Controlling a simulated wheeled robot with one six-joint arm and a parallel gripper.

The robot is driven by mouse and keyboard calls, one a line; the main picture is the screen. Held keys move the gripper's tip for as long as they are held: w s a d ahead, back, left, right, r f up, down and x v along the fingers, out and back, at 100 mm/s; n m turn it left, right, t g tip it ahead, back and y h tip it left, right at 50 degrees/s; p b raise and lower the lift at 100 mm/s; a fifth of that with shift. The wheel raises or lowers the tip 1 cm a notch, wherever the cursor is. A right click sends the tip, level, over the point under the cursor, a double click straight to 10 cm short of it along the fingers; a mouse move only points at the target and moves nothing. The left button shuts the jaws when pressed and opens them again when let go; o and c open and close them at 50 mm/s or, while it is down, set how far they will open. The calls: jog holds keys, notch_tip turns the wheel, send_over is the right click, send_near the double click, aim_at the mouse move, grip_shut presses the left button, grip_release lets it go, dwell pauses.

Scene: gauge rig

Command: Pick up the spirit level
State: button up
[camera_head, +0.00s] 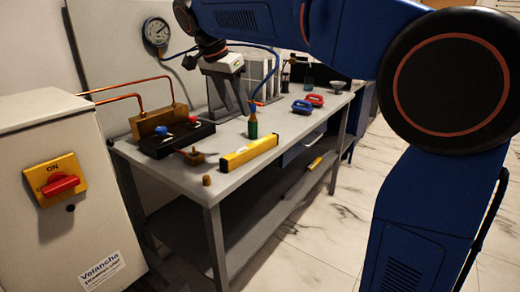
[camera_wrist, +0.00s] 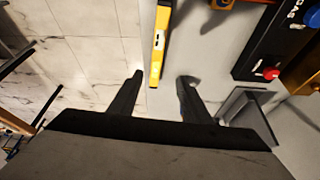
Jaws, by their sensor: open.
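In the wrist view the spirit level (camera_wrist: 160,42) runs from the top edge down to between my fingertips as seen from there. My gripper (camera_wrist: 162,78) is open, its two dark fingers apart with nothing held. In the head view my wrist hangs above the bench, behind the spirit level and up from it.
A black box with red and blue knobs (camera_head: 175,139) sits left of the level. A small brass piece (camera_head: 207,180) stands near its left end. Red (camera_head: 315,99) and blue (camera_head: 302,107) handled items lie farther right.

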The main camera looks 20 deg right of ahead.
send_near(252, 145)
jog(key=x, duration=0.4)
jog(key=shift+w+d+f, duration=0.15)
jog(key=shift+w+f, duration=0.15)
jog(key=shift+w, duration=0.05)
jog(key=shift+s+x, duration=0.2)
jog(key=shift+x, duration=1.1)
jog(key=shift+s+x, duration=0.25)
jog(key=shift+x, duration=1.1)
jog(key=shift+f, duration=0.1)
grip_shut()
